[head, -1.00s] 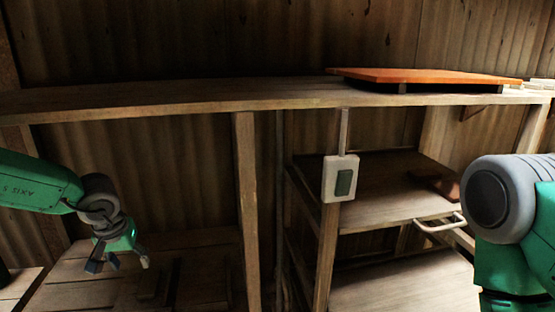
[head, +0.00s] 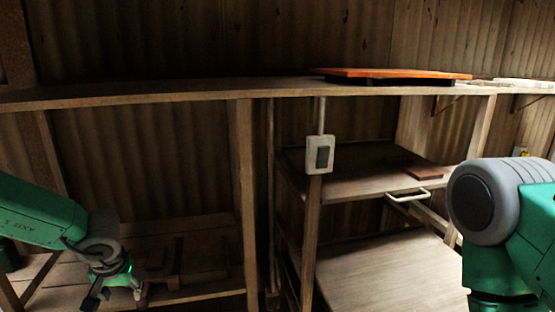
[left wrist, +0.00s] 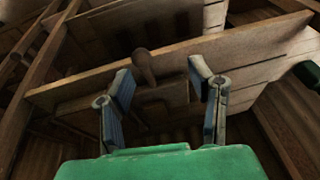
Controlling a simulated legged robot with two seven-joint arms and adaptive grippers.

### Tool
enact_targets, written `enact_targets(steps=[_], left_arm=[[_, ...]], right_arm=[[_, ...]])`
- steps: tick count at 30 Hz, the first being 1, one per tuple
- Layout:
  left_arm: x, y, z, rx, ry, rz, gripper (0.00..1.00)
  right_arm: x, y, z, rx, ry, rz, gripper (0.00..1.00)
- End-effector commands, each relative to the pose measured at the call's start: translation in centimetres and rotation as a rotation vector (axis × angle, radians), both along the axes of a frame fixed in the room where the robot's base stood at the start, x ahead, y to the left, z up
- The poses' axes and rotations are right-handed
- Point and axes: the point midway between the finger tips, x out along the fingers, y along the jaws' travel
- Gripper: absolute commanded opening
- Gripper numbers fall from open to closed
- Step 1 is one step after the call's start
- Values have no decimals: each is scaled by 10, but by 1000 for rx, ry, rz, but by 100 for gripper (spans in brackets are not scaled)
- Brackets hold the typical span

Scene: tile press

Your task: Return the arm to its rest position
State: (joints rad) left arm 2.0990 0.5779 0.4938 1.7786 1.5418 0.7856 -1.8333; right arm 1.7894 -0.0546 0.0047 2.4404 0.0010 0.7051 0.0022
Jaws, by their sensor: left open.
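My left arm comes in from the left in the head view, green with grey joints. Its gripper (head: 115,294) hangs low at the left, pointing down, in front of a low wooden shelf (head: 200,276). In the left wrist view the gripper (left wrist: 160,76) has its two blue-grey fingers spread apart, with nothing held between them. A brown rounded knob (left wrist: 143,63) shows between the fingertips, apparently beyond them. A green and grey part of my right arm fills the right edge of the head view; its gripper is out of view.
A long wooden shelf (head: 190,92) crosses the view, bearing an orange board (head: 395,73). A post below carries a pale switch box (head: 319,155). To its right are lower shelves (head: 370,180), a small brown block (head: 423,173) and a pale handle (head: 408,194).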

Motion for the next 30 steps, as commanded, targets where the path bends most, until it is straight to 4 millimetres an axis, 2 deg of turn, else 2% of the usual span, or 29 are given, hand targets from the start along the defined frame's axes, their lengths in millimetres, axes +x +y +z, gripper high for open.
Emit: enact_targets(steps=[1, 8, 11, 14, 15, 19, 21, 24, 27, 30], left_arm=[[-9, -3, -17, 25, 3, -11, 48], [-49, -15, -84, 120, -20, -60, 48], [-77, -24, -125, 149, -33, -103, 48], [-119, -37, -175, 146, -36, -167, 48], [-140, -43, -195, 132, -32, -194, 48], [-213, -61, -246, 47, 18, -261, 48], [-252, -67, -263, -6, 64, -278, 48], [-297, -73, -277, -69, 136, -284, 48], [-327, -75, -282, -110, 191, -277, 48], [-340, -76, -282, -128, 218, -269, 48]], right_arm=[[0, 0, -7, 0, 0, 0, 40], [0, 0, -31, 0, 0, 0, 40], [-1, 0, -47, 0, 1, 0, 40], [-1, 0, -67, 0, 1, 0, 40], [-1, 0, -76, 0, 1, 0, 40], [-1, 0, -102, 0, 1, 0, 40], [-1, 0, -113, 0, 1, 0, 40], [-1, 0, -124, 0, 1, 0, 40], [-1, 0, -130, 0, 1, 0, 40], [-1, 0, -131, 0, 1, 0, 40]])
